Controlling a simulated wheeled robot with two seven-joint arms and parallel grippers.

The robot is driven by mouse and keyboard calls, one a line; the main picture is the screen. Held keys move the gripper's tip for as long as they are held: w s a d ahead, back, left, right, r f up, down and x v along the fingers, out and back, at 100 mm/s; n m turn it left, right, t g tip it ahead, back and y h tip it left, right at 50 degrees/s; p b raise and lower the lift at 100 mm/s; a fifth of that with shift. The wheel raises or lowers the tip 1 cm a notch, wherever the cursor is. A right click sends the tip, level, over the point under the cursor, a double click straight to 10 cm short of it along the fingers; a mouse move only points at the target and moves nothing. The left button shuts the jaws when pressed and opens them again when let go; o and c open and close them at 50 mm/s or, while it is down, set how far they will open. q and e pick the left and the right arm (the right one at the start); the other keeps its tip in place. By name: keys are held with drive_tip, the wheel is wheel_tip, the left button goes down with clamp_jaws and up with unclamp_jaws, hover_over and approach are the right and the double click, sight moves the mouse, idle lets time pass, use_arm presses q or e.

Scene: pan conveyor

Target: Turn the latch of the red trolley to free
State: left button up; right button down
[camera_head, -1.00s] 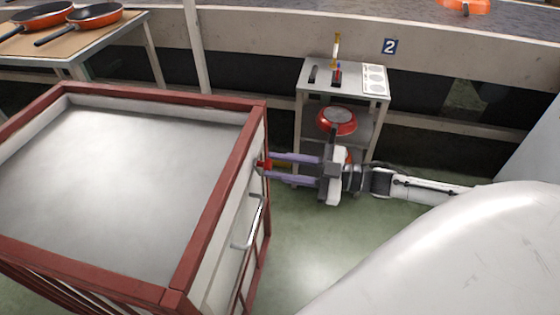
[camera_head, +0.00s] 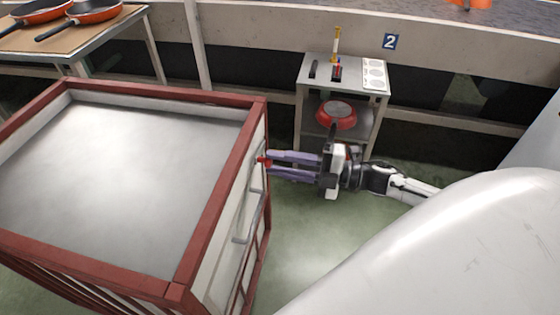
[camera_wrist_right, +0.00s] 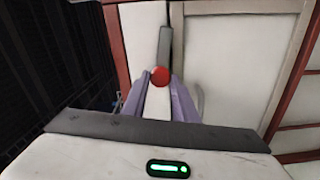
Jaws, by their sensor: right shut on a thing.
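The red trolley (camera_head: 262,107) stands at the left in the head view, with a red frame, pale panels and a wide pale top. Its latch has a red knob (camera_head: 262,159) on the right side panel; in the wrist view the knob (camera_wrist_right: 160,76) sits at the end of a grey lever (camera_wrist_right: 165,45) that points up in the picture. My right gripper (camera_head: 270,164) reaches in from the right, its purple fingers shut on the red knob. In the wrist view the fingers (camera_wrist_right: 160,95) lie either side of it. My left gripper is not in view.
A metal handle (camera_head: 249,218) is on the same trolley panel, below the latch. A small grey stand (camera_head: 312,87) with a red pan (camera_head: 336,115) on its shelf is behind my right gripper. A table (camera_head: 98,38) with pans stands at the back left. Green floor is clear between.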

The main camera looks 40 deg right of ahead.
drive_tip(key=shift+f+n, duration=0.1)
drive_tip(key=shift+n, duration=1.1)
drive_tip(key=c, duration=1.4)
unclamp_jaws()
drive_tip(key=shift+c, duration=0.2)
drive_tip(key=shift+d, duration=0.1)
drive_tip(key=v, duration=1)
drive_tip(key=shift+s, duration=0.15)
